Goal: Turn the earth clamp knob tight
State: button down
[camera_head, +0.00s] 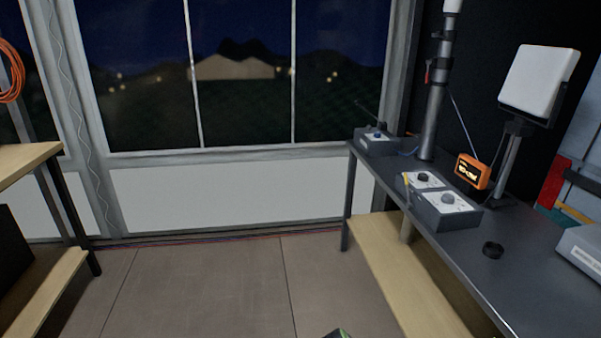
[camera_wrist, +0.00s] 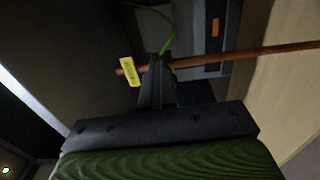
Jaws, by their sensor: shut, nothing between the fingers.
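In the wrist view a copper rod (camera_wrist: 245,54) runs across the picture. A yellow tag (camera_wrist: 129,71) hangs near its left end. A green wire (camera_wrist: 168,22) curves down to the rod near the middle, where the earth clamp would sit. My gripper (camera_wrist: 157,62) reaches up to this spot with its dark fingers shut and nothing held between them. The fingertips overlap the rod in the picture; I cannot tell whether they touch it. The clamp and its knob are dark or hidden behind the fingers and cannot be made out. The head view does not show the rod or clamp.
A wooden table (camera_head: 25,157) stands left. The floor (camera_head: 200,285) between is clear.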

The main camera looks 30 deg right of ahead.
jog(key=shift+s+d+f, duration=0.15)
jog(key=shift+d+f, duration=0.1)
jog(key=shift+f, duration=0.05)
jog(key=shift+s+f+p+v, duration=0.15)
jog(key=shift+p+v, duration=0.35)
jog(key=shift+v, duration=0.9)
jog(key=shift+s+f+p+v, duration=0.15)
jog(key=shift+p+v, duration=0.3)
jog(key=shift+v, duration=0.95)
jog(key=shift+a, duration=0.15)
